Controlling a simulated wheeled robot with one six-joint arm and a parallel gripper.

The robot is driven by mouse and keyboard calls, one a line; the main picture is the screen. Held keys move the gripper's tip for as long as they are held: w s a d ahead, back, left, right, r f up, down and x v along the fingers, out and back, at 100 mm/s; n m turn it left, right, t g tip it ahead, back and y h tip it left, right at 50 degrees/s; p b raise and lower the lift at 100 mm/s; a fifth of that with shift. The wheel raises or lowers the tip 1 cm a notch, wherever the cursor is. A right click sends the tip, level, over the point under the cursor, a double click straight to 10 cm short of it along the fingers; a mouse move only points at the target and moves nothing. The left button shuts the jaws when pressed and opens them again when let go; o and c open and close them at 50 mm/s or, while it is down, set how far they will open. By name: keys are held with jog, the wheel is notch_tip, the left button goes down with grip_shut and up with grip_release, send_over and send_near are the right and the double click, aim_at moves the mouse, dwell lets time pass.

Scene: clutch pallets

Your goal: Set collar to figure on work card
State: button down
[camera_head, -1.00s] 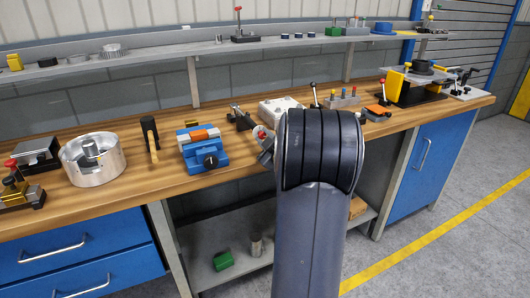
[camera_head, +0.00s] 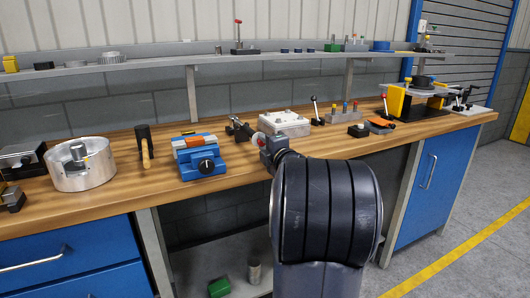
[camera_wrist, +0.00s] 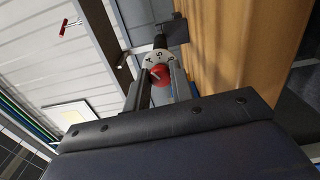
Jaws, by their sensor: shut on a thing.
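A white collar with black figures (camera_wrist: 155,57) and a red end (camera_wrist: 160,75) shows in the wrist view, on a dark shaft. A 5 seems readable, and another figure beside it is unclear. My gripper (camera_wrist: 160,86) is shut on the collar, one finger on each side of the red end. In the head view my gripper (camera_head: 265,143) is at the bench beside a small black fixture (camera_head: 240,127); my arm hides part of this area. A pale sheet with a yellowish edge (camera_wrist: 70,115), possibly the work card, shows in the wrist view; its writing is not readable.
On the wooden bench (camera_head: 120,205) a blue vise (camera_head: 198,165), a hammer (camera_head: 144,146) and a round metal chuck (camera_head: 85,178) stand left of my arm. A white block (camera_head: 284,124) stands just behind my gripper. A shelf (camera_head: 150,64) runs above.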

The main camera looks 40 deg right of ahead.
jog(key=shift+n+b, duration=0.35)
jog(key=shift+n, duration=0.35)
jog(key=c, duration=1.2)
grip_release()
jog(key=shift+s, duration=0.1)
jog(key=p+v, duration=0.1)
jog(key=v, duration=0.9)
jog(key=shift+s, duration=0.3)
